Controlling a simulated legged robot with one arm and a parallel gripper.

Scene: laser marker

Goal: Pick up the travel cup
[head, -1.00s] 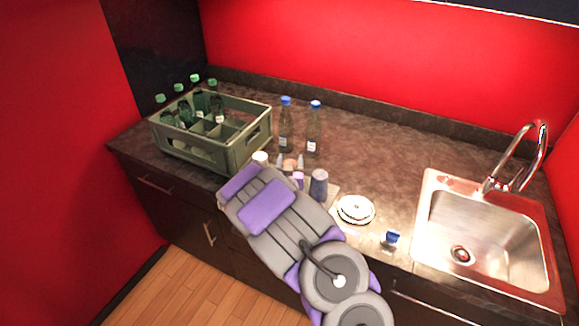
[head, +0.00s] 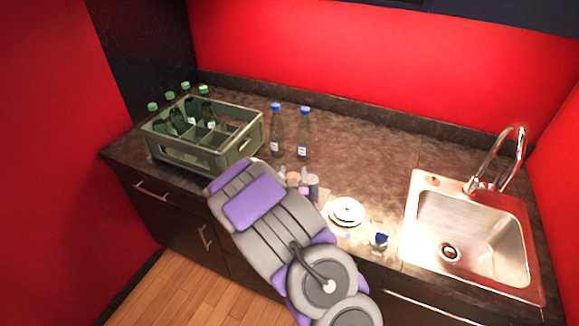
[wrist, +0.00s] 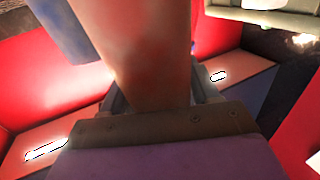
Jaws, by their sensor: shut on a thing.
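My gripper (head: 293,174) is over the counter and shut on an orange-brown cup (head: 293,181), which I take to be the travel cup. In the wrist view the cup (wrist: 145,45) is a smooth, tapered body between the two fingers of my gripper (wrist: 160,97). A blue-grey cup (head: 313,187) stands just right of the held cup. A blue thing at the upper left of the wrist view (wrist: 62,28) may be the same cup. My arm hides much of the cups, and I cannot tell whether the held cup touches the counter.
A green crate (head: 190,159) with green-capped bottles stands at the left. Two blue-capped bottles (head: 276,130) (head: 304,134) stand behind the cups. White plates (head: 346,211), a blue-topped glass (head: 380,241) and the sink (head: 470,235) are at the right. The back middle is clear.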

